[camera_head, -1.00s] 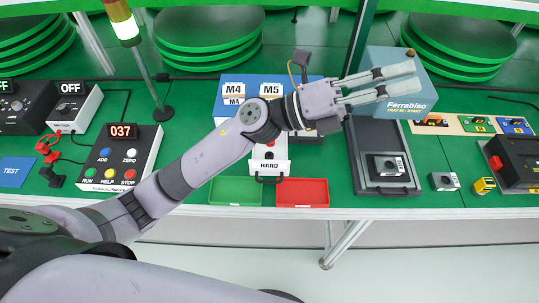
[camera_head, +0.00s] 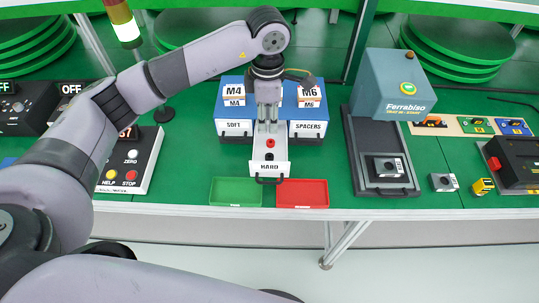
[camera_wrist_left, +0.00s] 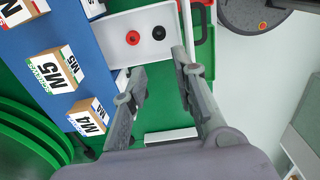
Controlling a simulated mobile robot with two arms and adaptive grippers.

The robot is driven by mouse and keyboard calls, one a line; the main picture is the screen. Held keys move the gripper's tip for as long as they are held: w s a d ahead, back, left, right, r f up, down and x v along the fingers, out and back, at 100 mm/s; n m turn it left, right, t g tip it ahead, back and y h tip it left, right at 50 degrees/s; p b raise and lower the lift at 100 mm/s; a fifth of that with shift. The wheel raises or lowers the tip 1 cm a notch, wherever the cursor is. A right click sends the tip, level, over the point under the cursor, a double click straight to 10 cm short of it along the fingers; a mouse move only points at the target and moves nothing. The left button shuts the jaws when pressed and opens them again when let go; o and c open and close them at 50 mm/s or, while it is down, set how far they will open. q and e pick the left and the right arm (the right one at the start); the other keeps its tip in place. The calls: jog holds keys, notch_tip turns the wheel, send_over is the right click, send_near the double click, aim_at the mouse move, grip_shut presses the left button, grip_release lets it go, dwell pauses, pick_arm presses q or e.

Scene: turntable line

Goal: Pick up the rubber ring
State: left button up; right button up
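The open drawer labelled HARD (camera_head: 282,150) holds a red ring (camera_head: 270,143) and a black ring (camera_head: 269,156). Both rings also show in the left wrist view, the red one (camera_wrist_left: 132,38) left of the black one (camera_wrist_left: 158,33). I cannot tell by sight which is rubber. My left gripper (camera_head: 268,118) points down over the back part of this drawer. In the left wrist view its fingers (camera_wrist_left: 160,66) are apart with nothing between them, and both rings lie beyond the tips. My right gripper is not in view.
Shut drawers SOFT (camera_head: 235,128) and SPACERS (camera_head: 308,129) flank the open one. A green tray (camera_head: 236,192) and a red tray (camera_head: 302,193) lie in front. The blue-grey Ferrabiso machine (camera_head: 385,80) stands right. A button box (camera_head: 133,157) stands left.

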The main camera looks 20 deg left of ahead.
pick_arm(q)
jog(key=p, duration=0.3)
send_over(269, 156)
notch_tip(269, 156, down, 10)
jog(key=shift+s+r, duration=0.1)
jog(key=shift+r, duration=0.15)
jog(key=shift+f, duration=0.3)
notch_tip(269, 156, down, 4)
jog(key=shift+r+p, duration=0.2)
jog(key=shift+p, duration=0.65)
jog(key=shift+f, duration=0.5)
jog(key=c, duration=0.4)
